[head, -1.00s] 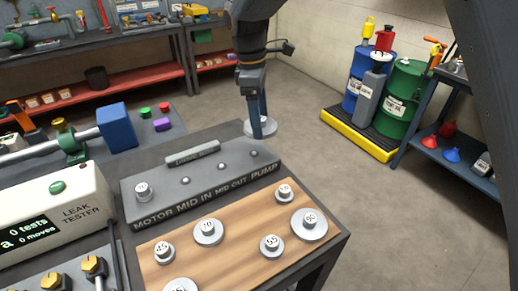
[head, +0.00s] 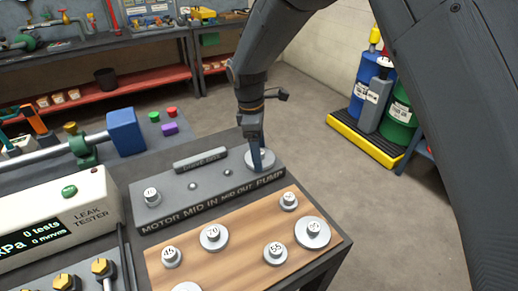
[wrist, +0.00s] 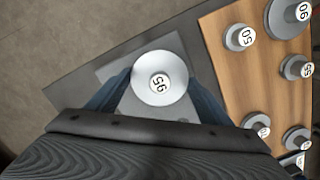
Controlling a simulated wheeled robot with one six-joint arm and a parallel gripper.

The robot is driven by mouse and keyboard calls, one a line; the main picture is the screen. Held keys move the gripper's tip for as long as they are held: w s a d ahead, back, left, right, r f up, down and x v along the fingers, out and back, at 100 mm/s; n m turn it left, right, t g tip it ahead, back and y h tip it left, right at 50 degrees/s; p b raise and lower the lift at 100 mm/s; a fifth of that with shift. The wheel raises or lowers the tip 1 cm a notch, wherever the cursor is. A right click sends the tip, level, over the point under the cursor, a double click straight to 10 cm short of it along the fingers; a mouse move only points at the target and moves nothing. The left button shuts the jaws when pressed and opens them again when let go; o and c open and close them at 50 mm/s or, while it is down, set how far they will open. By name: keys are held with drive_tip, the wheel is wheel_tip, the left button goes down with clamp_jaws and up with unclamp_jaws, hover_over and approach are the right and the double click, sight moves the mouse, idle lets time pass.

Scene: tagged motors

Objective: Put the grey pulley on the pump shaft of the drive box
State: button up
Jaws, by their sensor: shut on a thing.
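A grey pulley (head: 252,158) with a numbered hub sits between the two fingers of my gripper (head: 257,150). In the wrist view the pulley (wrist: 160,64) shows from above, and the fingers (wrist: 158,92) flank it on both sides. The drive box (head: 180,212) is a grey block lettered MOTOR, MID IN, MID OUT, PUMP. The pulley is over its PUMP end, where the pump shaft is hidden. I cannot tell whether the pulley touches the shaft. A small pulley (head: 151,196) is on the motor shaft; the two mid shafts (head: 192,186) (head: 227,173) are bare.
A wooden board (head: 240,262) in front of the box carries several numbered grey pulleys (head: 213,236). The leak tester (head: 60,215) stands at the left, with a blue-ended pipe assembly (head: 125,130) behind it. Drums (head: 396,120) stand on a yellow-edged pallet at the right.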

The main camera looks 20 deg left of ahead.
drive_tip(key=shift+f, duration=0.1)
drive_tip(key=o, duration=1.3)
drive_tip(key=shift+c, duration=0.2)
wheel_tip(320, 180, up, 12)
drive_tip(key=a+b, duration=0.1)
drive_tip(key=b, duration=0.2)
drive_tip(key=d+f+m, duration=0.2)
drive_tip(key=d+m, duration=0.3)
drive_tip(key=d, duration=0.7)
drive_tip(key=d+f+m, duration=0.2)
drive_tip(key=d+m, duration=0.3)
drive_tip(key=d, duration=0.6)
drive_tip(key=s+d+f+m, duration=0.2)
drive_tip(key=s+d+m, duration=0.3)
drive_tip(key=d, duration=0.5)
drive_tip(key=s+d+f+m+y, duration=0.1)
drive_tip(key=s+d+f+m, duration=0.2)
drive_tip(key=s+d+m, duration=0.3)
drive_tip(key=s+d, duration=0.2)
drive_tip(key=d, duration=0.2)
drive_tip(key=shift+s+d+f+m, duration=0.25)
drive_tip(key=shift+d+m, duration=0.05)
drive_tip(key=shift+d, duration=0.1)
